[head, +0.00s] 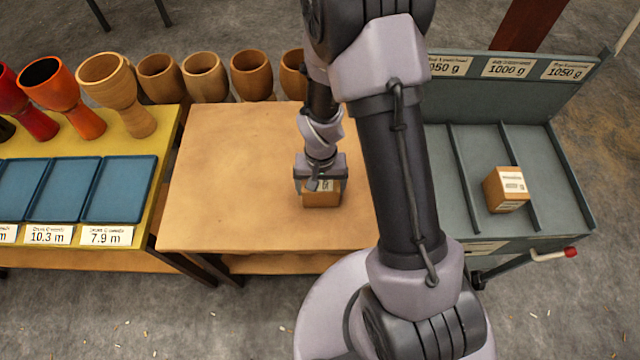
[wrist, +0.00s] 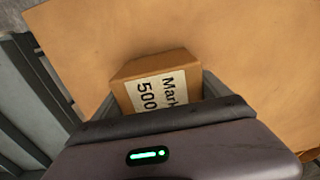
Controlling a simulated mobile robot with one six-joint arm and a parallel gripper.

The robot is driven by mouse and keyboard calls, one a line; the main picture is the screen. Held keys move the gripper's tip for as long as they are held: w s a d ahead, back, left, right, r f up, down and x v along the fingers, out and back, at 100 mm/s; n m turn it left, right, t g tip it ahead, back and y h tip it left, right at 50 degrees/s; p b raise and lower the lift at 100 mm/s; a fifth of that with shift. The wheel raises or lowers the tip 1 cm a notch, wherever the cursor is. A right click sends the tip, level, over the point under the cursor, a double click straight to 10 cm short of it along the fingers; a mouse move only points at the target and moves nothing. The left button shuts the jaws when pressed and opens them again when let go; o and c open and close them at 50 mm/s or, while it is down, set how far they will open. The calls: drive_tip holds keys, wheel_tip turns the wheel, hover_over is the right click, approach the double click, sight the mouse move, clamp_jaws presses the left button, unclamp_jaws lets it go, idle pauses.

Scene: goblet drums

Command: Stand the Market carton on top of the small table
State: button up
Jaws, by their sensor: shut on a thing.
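The Market carton (wrist: 155,85) is a small brown box with a white label reading "Mark" and "500" in the wrist view. In the head view the carton (head: 322,198) shows below my gripper (head: 320,182), over the right half of the small table (head: 230,180). My gripper is shut on the carton, with a finger on each side of it. The carton looks upright. I cannot tell whether its underside touches the table top. The small table also fills much of the wrist view (wrist: 270,50).
A second carton (head: 507,189) stands in the grey compartmented tray (head: 455,180) on the right. A yellow table (head: 165,185) with blue trays (head: 118,188) and goblet drums (head: 110,85) is on the left. Several wooden drums (head: 205,75) stand behind the small table. Its left half is clear.

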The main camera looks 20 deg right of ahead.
drive_tip(key=o, duration=1.8)
drive_tip(key=shift+w, duration=0.1)
drive_tip(key=shift+o, duration=0.2)
wheel_tip(320, 180, up, 12)
drive_tip(key=p, duration=0.5)
drive_tip(key=shift+r, duration=0.1)
wheel_tip(320, 180, up, 13)
drive_tip(key=s+t, duration=0.1)
drive_tip(key=t, duration=0.1)
drive_tip(key=s+a+r+t+y, duration=0.2)
drive_tip(key=s+a+r+t, duration=0.1)
drive_tip(key=s+r, duration=0.9)
drive_tip(key=shift+a+r+m+t, duration=0.35)
drive_tip(key=shift+a+m+t, duration=0.05)
drive_tip(key=shift+f, duration=0.1)
